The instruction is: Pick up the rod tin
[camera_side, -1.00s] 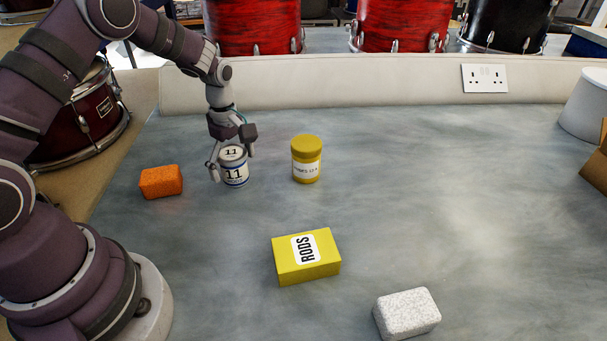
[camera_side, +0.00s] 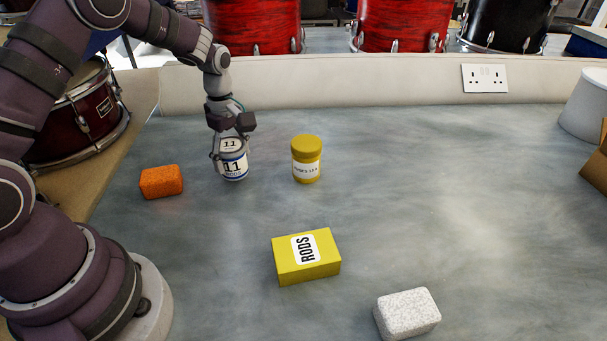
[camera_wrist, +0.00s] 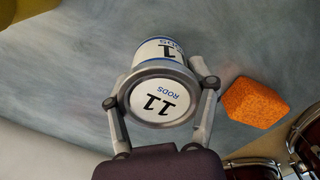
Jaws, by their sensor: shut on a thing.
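The rod tin (camera_side: 233,170) is a small white can with a blue band, marked "11", at the back left of the bench in the side view. In the wrist view the tin (camera_wrist: 158,97) shows its lid, marked "11 RODS", between the two fingers. My gripper (camera_side: 231,158) points down over the tin and is shut on it, one finger on each side. It also shows in the wrist view (camera_wrist: 163,100). I cannot tell whether the tin's base touches the bench.
An orange sponge-like block (camera_side: 161,182) lies left of the tin. A yellow jar (camera_side: 306,160) stands close to its right. A yellow box marked "RODS" (camera_side: 306,257) and a white speckled block (camera_side: 407,313) lie nearer the front. The bench's right side is mostly clear.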

